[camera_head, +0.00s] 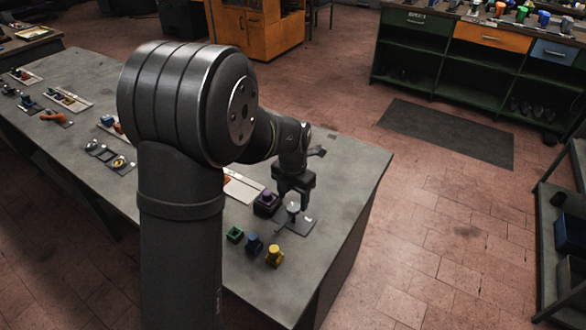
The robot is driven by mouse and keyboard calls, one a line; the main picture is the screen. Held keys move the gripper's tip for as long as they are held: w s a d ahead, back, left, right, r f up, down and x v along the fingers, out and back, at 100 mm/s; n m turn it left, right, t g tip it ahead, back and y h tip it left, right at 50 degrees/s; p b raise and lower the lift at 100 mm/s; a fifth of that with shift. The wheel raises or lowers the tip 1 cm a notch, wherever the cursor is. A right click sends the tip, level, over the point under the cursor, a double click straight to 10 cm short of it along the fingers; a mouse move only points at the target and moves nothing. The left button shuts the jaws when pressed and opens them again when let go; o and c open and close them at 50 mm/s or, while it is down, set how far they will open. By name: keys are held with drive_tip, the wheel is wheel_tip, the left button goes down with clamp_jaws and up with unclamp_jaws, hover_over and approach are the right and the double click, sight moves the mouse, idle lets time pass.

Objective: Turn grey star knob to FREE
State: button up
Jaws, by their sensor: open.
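A small light grey knob (293,208) stands on a dark grey base plate (300,226) near the right part of the bench. My gripper (293,201) points down at the knob, with its open fingers at or just above the knob's top. I cannot tell whether the fingers touch it. The knob's star shape, its pointer and any FREE mark are too small to read here.
A dark block with a purple top (267,203) stands just left of the plate. Green (235,235), blue (254,244) and yellow (274,256) pieces stand in front. The bench (345,190) is clear to the right. My arm hides its middle.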

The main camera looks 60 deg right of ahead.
wheel_tip(320, 180, up, 15)
drive_tip(key=shift+f, duration=0.2)
drive_tip(key=shift+f, duration=0.1)
idle(0.8)
approach(288, 221)
drive_tip(key=d+f, duration=0.1)
drive_tip(key=f, duration=0.1)
drive_tip(key=d+f, duration=0.1)
drive_tip(key=f, duration=0.1)
drive_tip(key=d+f, duration=0.1)
drive_tip(key=shift+w+d+f, duration=0.15)
drive_tip(key=shift+w+f, duration=0.05)
drive_tip(key=shift+f, duration=0.2)
drive_tip(key=shift+r, duration=0.15)
